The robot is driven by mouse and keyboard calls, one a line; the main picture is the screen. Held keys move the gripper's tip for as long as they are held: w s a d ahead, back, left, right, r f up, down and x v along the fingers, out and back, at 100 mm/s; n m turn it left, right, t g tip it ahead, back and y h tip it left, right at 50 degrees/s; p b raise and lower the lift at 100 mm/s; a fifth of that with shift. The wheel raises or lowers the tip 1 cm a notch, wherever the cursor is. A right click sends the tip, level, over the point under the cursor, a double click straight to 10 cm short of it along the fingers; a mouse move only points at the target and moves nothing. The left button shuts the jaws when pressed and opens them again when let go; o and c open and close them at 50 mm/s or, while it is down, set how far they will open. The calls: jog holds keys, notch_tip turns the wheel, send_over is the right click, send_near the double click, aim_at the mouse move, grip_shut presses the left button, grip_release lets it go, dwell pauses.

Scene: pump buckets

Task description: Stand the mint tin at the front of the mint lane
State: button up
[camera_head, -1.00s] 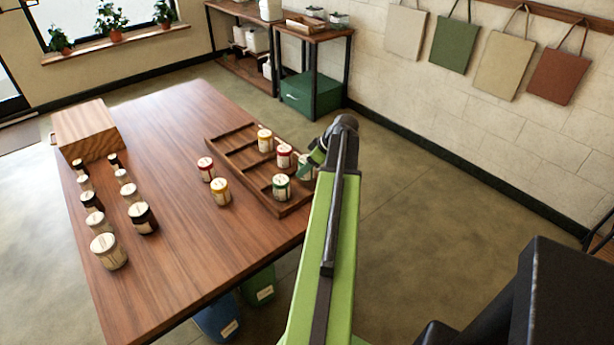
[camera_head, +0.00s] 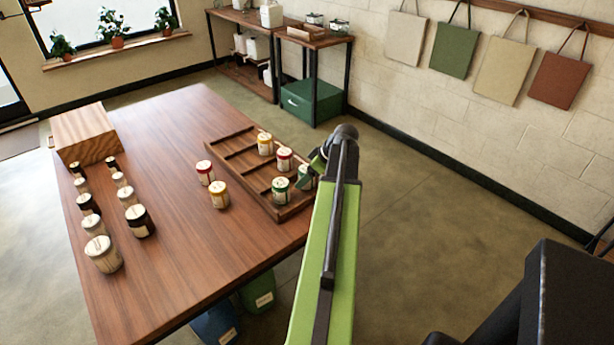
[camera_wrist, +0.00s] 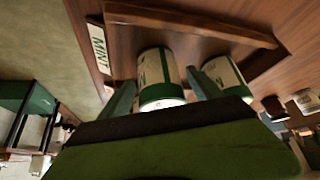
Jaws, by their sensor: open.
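The mint tin (camera_wrist: 156,72), cream with green bands, stands in the mint lane close to the MINT label (camera_wrist: 99,47) in the wrist view. My gripper (camera_wrist: 160,90) is open, one finger on each side of this tin. Whether the fingers touch it I cannot tell. In the head view the tin (camera_head: 306,176) is at the right side of the wooden tray (camera_head: 238,168), partly hidden by my gripper (camera_head: 314,168). A second green-banded tin (camera_head: 280,188) stands beside it in the tray, and also shows in the wrist view (camera_wrist: 222,74).
A red tin (camera_head: 284,158) and a yellow tin (camera_head: 265,143) stand in other tray lanes. Another red tin (camera_head: 205,172) and yellow tin (camera_head: 219,195) stand left of the tray. Several jars and a wooden box (camera_head: 86,135) are at the table's left. The table's middle is clear.

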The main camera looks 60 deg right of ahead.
jog(key=p+v, duration=1)
jog(key=v, duration=0.2)
jog(key=shift+r, duration=0.15)
jog(key=shift+g+y, duration=0.6)
jog(key=shift+g, duration=0.1)
jog(key=w+a, duration=0.6)
jog(key=w+a+f, duration=0.1)
jog(key=w+a, duration=0.2)
jog(key=shift+w+a, duration=0.15)
jog(key=shift+w, duration=0.1)
jog(key=w+a+f+g, duration=0.1)
jog(key=w+a, duration=0.3)
jog(key=a, duration=0.5)
jog(key=w+a+g, duration=0.2)
jog(key=w+a, duration=0.3)
jog(key=a, duration=0.5)
jog(key=w+a+f+g, duration=0.1)
jog(key=w+a, duration=0.3)
jog(key=a, duration=0.5)
jog(key=a+m+g+h, duration=0.1)
jog(key=a, duration=2.1)
jog(key=shift+s+f+h, duration=0.35)
jog(key=shift+f+h, duration=0.05)
